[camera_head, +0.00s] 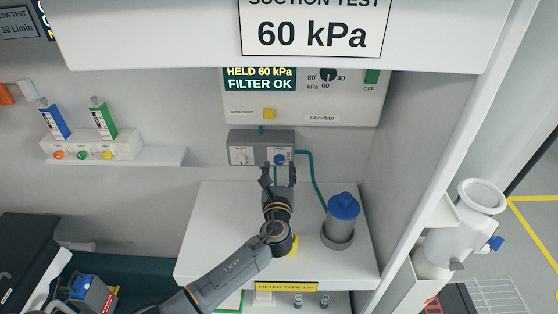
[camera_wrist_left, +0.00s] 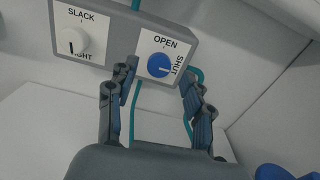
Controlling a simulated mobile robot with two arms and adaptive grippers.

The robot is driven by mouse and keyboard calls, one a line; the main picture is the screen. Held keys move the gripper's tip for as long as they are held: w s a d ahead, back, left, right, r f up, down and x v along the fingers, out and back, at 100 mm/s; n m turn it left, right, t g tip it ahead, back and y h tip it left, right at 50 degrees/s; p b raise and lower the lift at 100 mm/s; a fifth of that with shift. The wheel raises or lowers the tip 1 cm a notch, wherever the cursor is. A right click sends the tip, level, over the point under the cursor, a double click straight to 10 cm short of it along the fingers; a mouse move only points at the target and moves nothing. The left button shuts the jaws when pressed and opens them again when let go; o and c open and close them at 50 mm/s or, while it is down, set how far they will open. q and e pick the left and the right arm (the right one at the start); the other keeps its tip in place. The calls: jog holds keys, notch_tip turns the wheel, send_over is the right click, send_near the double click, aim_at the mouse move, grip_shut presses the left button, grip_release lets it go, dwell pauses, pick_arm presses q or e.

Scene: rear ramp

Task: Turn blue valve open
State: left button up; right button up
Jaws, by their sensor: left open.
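The blue valve (camera_head: 280,159) is a round blue knob on the right of a grey panel box (camera_head: 243,148). In the left wrist view the knob (camera_wrist_left: 159,66) sits on a white plate marked OPEN at the top and SHUT at the right. Its white mark points right, towards SHUT. My left gripper (camera_head: 278,174) is just below the knob in the head view. In the left wrist view the gripper (camera_wrist_left: 160,84) is open, one finger on each side of the plate's lower part. I cannot tell whether either finger touches the knob. My right gripper is out of view.
A white knob (camera_wrist_left: 73,41) marked SLACK sits left on the same box. A teal tube (camera_head: 317,180) runs down on the right. A blue-lidded canister (camera_head: 342,222) stands on the white shelf (camera_head: 208,222). The suction unit (camera_head: 305,105) hangs above.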

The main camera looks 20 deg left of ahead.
aim_at(279, 161)
pick_arm(q)
jog(key=shift+x, duration=1.55)
grip_shut()
